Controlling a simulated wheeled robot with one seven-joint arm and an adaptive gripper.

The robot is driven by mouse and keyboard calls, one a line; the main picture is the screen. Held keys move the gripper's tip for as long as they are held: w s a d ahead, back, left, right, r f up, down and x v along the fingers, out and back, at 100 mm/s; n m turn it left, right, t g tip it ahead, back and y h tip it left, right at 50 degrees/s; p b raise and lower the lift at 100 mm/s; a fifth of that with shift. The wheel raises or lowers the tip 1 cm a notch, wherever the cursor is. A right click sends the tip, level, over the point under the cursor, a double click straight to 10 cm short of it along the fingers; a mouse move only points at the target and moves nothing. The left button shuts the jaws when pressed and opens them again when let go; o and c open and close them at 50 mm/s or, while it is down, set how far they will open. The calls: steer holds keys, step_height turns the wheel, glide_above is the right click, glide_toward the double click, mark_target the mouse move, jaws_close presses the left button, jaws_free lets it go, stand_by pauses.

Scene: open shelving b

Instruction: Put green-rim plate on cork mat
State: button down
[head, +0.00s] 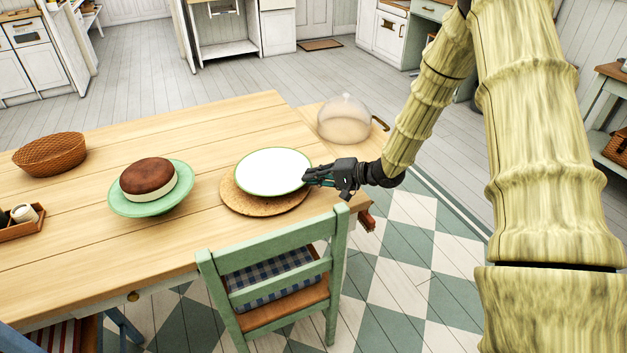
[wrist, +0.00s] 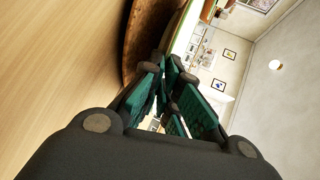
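The green-rim plate (head: 272,171) is white with a thin green edge and lies about level over the cork mat (head: 236,202). The mat's near and left parts show below it. In the wrist view the plate (wrist: 183,28) is a pale, edge-on strip beside the brown mat (wrist: 150,35). My gripper (head: 308,176) is at the plate's right rim, its fingers (wrist: 168,75) closed on that rim. The plate looks slightly above the mat, but I cannot tell whether they touch. The plate hides the mat's middle and far part.
Left of the mat, a green stand (head: 130,208) holds a brown-topped cake (head: 149,179). A wicker basket (head: 50,154) and a small tray (head: 20,229) are farther left. A clear dome (head: 344,119) stands beyond my gripper. A green chair (head: 278,280) is at the near edge.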

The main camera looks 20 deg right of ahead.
steer(key=shift+f, duration=0.65)
steer(key=c, duration=1.9)
jaws_free()
steer(key=shift+f, duration=0.1)
steer(key=v, duration=1.2)
